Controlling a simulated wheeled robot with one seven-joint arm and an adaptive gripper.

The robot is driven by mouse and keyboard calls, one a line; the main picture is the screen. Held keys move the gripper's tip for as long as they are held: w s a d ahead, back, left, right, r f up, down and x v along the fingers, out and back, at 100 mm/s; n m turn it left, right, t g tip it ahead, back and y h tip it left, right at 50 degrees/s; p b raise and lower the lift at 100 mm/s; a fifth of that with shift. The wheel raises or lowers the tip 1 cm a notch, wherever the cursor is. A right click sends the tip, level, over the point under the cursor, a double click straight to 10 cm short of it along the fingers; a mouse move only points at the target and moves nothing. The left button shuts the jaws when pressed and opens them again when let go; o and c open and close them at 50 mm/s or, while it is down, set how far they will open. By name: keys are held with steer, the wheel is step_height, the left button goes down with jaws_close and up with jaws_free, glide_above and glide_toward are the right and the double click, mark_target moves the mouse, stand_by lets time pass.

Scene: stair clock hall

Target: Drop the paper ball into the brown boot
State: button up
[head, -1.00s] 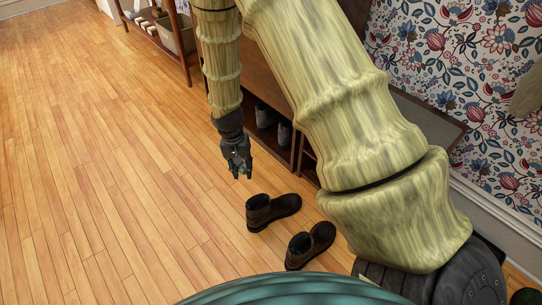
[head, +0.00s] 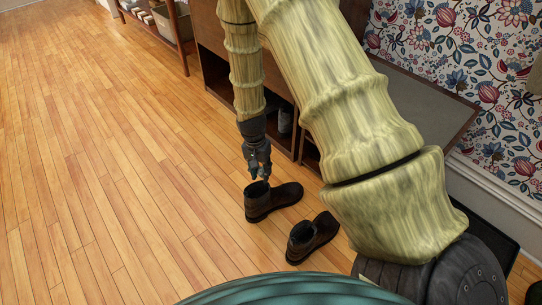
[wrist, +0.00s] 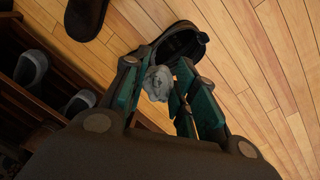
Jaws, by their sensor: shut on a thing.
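My gripper (head: 258,177) points down just above the open top of the farther brown boot (head: 281,198) in the head view. In the wrist view my gripper (wrist: 158,95) has its teal-padded fingers shut on a small crumpled grey-white paper ball (wrist: 157,84). That boot (wrist: 186,38) lies beyond the fingertips there, its opening partly hidden by them. A second, matching brown boot (head: 322,229) stands nearer to me on the floor; a dark boot shows at the wrist view's top left (wrist: 84,14). The ball is not clear in the head view.
A brown wooden cabinet (head: 212,68) with open shelves stands behind the boots. Grey shoes (wrist: 32,66) sit in it. A shelf rack (head: 180,28) with a bin is farther back. The wood floor (head: 110,190) to the left is clear.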

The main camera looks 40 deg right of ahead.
steer(key=shift+f+b, duration=2.25)
steer(key=shift+b, duration=0.1)
steer(key=o, duration=0.8)
steer(key=shift+r, duration=0.1)
steer(key=r, duration=0.8)
steer(key=w+r, duration=0.1)
steer(key=r, duration=0.2)
steer(key=shift+a+r, duration=0.35)
steer(key=shift+r, duration=0.05)
steer(key=shift+f, duration=0.1)
steer(key=s+a+f+n+p, duration=0.3)
steer(key=s+a+f+n, duration=0.25)
steer(key=s+f, duration=0.65)
steer(key=s+a+f+n+t+p, duration=0.1)
steer(key=s+a+f+n+p, duration=0.15)
steer(key=s, duration=0.65)
steer(key=s+a+f+n+p, duration=0.1)
steer(key=s+a+f+n, duration=0.25)
steer(key=s, duration=0.45)
step_height(320, 180, up, 37)
steer(key=a+p, duration=0.1)
steer(key=p, duration=3.7)
steer(key=shift+s+m+y, duration=0.3)
steer(key=shift+s+m, duration=0.05)
